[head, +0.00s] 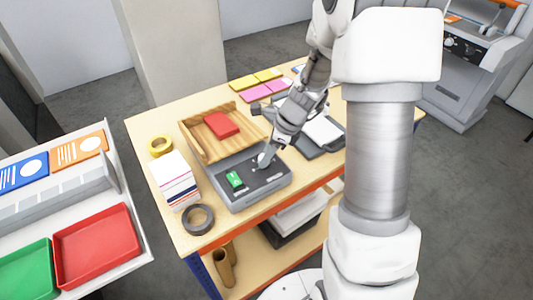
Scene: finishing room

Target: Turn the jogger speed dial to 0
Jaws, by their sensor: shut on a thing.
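The jogger (243,201) is a grey box with a tilted wooden tray (205,145) behind it, standing on a wooden table. A green switch (235,180) is on the left of its top panel. My gripper (265,162) points down at the right part of that panel, its fingertips at the panel surface. It is shut on the speed dial, which the fingers hide. The dial's pointer and the number it stands at cannot be read from here.
A red block (221,125) lies in the wooden tray. Yellow tape (160,146), a paper stack (175,178) and dark tape (198,219) are left of the jogger. A dark board with white paper (322,131) lies right. Red (133,250) and green (47,283) trays are on a white side table.

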